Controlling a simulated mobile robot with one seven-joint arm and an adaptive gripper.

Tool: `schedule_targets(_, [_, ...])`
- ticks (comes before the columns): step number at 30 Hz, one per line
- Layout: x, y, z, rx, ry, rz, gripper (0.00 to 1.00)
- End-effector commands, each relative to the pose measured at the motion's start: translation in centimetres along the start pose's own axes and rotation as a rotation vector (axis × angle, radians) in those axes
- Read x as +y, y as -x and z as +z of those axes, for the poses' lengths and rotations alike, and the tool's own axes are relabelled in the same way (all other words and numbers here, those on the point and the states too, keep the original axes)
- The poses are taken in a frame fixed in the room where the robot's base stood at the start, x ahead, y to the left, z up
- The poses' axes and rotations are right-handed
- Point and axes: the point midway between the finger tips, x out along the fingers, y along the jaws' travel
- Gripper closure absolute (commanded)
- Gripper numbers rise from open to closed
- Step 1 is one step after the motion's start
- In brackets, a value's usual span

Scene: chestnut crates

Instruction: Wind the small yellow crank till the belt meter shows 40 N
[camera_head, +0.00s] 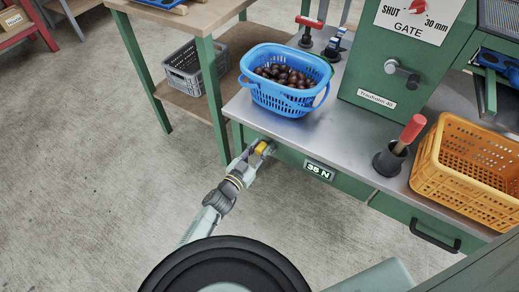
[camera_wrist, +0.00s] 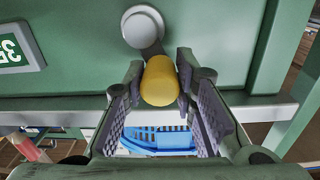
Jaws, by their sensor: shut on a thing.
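The small yellow crank (camera_head: 261,147) is on the green front of the bench, left of the belt meter. In the wrist view its yellow knob (camera_wrist: 160,82) lies between the two grey ridged finger pads, beside a round pale hub. My gripper (camera_head: 255,152) is shut on the knob; its fingers (camera_wrist: 161,76) flank it left and right. The belt meter (camera_head: 319,170) reads 35 N. Only a cut-off part of the meter (camera_wrist: 14,50) shows at the wrist view's left edge.
A blue basket of chestnuts (camera_head: 257,93) stands on the bench above the crank. A low wooden shelf with a grey crate (camera_head: 174,81) stands left.

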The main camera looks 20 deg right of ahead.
Motion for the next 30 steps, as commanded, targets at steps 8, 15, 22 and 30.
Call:
schedule_targets(8, [0.10, -0.05, -0.01, 0.001, 0.000, 0.002, 1.00])
schedule_targets(15, [0.54, -0.09, -0.32, 0.001, -0.113, 0.001, 1.00])
schedule_targets(22, [0.93, -0.12, -0.42, -0.002, -0.220, 0.002, 1.00])
schedule_targets(30, [0.94, -0.13, -0.43, -0.001, -0.217, 0.002, 0.69])
